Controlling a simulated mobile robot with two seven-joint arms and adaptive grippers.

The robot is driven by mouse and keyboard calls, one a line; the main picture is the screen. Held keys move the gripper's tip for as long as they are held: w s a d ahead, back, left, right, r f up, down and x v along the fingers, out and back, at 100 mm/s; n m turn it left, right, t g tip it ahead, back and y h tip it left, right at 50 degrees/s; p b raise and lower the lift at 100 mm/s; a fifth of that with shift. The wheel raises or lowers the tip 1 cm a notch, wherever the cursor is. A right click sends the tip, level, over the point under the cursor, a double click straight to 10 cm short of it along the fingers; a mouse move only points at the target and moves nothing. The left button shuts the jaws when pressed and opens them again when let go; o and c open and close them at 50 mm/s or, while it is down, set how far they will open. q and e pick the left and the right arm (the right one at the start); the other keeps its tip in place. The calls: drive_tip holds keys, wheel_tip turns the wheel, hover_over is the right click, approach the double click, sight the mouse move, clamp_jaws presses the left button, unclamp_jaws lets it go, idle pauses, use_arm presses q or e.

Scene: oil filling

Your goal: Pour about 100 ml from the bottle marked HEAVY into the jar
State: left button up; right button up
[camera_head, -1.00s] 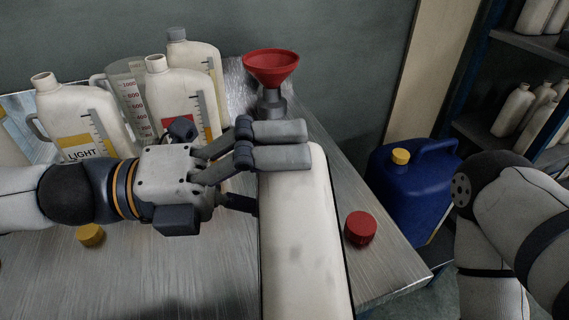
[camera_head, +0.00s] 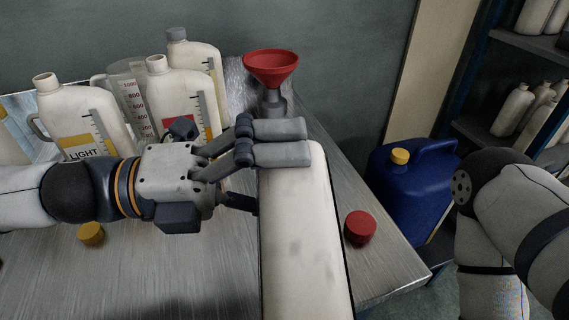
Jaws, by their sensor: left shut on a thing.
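My left gripper (camera_head: 254,167) is shut on a long cream-white, bottle-like body (camera_head: 297,240). Two fingers lie over its upper end and the thumb goes behind its left edge. No label or mouth of it shows. A cream bottle with a red label (camera_head: 168,85) stands uncapped behind the gripper; the writing on its label is hidden. A bottle marked LIGHT (camera_head: 80,115) stands uncapped to its left. A translucent measuring jug (camera_head: 127,92) with red numbers stands partly hidden between them. My right gripper is out of view; only its arm shows at the right.
A red funnel (camera_head: 270,65) stands at the table's back edge. A grey-capped bottle (camera_head: 203,60) stands at the back. A red cap (camera_head: 360,228) and a yellow cap (camera_head: 91,234) lie on the metal table (camera_head: 215,275). A blue canister (camera_head: 405,195) stands beyond the table's right edge.

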sight(295, 207)
use_arm(q)
drive_tip(key=shift+s+f+m+b, duration=0.15)
drive_tip(key=shift+f+m+b, duration=0.45)
drive_tip(key=shift+f, duration=0.15)
drive_tip(key=m, duration=0.2)
drive_tip(key=shift+s+r+m+p, duration=0.1)
drive_tip(key=shift+r+m+p, duration=0.2)
drive_tip(key=shift+m+p, duration=0.1)
drive_tip(key=shift+r+m+p, duration=0.5)
drive_tip(key=shift+r+m, duration=0.2)
drive_tip(key=shift+r, duration=0.05)
drive_tip(key=shift+m, duration=0.6)
drive_tip(key=s+m, duration=0.1)
drive_tip(key=m, duration=0.1)
drive_tip(key=s+r+m+p, duration=0.1)
drive_tip(key=m, duration=0.1)
drive_tip(key=shift+s+d+r+m+p, duration=0.2)
drive_tip(key=shift+s+m+p, duration=0.1)
drive_tip(key=shift+m, duration=0.1)
drive_tip(key=shift+s+f+m, duration=0.2)
drive_tip(key=shift+s+m, duration=0.1)
drive_tip(key=shift+m, duration=0.4)
drive_tip(key=shift+s+f+m, duration=0.35)
drive_tip(key=shift+f+m, duration=0.05)
drive_tip(key=shift+m, duration=0.7)
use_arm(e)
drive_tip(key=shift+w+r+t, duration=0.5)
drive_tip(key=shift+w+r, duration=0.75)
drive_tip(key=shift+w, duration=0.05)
